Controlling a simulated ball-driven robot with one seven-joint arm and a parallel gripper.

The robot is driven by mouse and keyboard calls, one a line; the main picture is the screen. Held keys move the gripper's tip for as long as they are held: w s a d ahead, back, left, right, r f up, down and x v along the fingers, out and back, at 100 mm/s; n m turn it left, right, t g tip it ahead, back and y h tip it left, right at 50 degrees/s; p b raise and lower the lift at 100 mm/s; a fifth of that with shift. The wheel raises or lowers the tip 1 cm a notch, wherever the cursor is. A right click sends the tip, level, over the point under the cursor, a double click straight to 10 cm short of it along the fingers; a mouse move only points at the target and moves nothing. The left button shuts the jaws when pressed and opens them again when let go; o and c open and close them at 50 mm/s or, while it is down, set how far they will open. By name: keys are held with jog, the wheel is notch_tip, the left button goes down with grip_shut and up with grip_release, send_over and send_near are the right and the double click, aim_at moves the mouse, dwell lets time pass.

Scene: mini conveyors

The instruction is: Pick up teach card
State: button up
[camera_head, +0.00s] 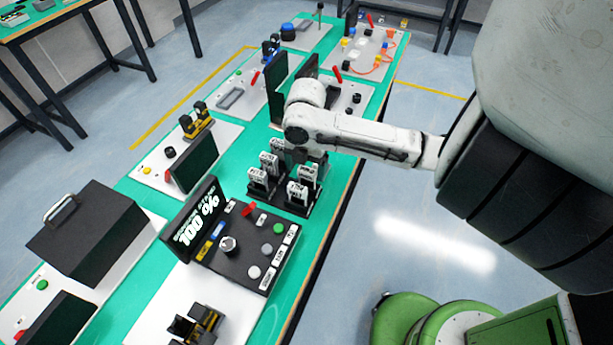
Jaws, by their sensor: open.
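A black rack (269,201) on the green table holds several upright white cards with dark printing. One card (258,176) stands at its left, and another card (297,190) stands at its front right. The printing is too small to read, so I cannot tell which is the teach card. My gripper (311,163) is open, pointing down at the back right part of the rack. My arm and wrist partly hide the back of the rack. I cannot tell whether the fingers touch or surround a card.
A control panel (262,238) with buttons, a knob and a screen (198,225) reading 100 % stands in front of the rack. A dark upright screen (278,88) stands behind it. More white boards with devices line the table (232,163).

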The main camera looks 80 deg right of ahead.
aim_at(307, 181)
notch_tip(307, 181, down, 4)
jog(key=shift+s+f+p, duration=0.1)
jog(key=shift+s+p, duration=0.05)
jog(key=shift+p, duration=0.15)
jog(key=shift+c, duration=0.2)
jog(key=c, duration=1)
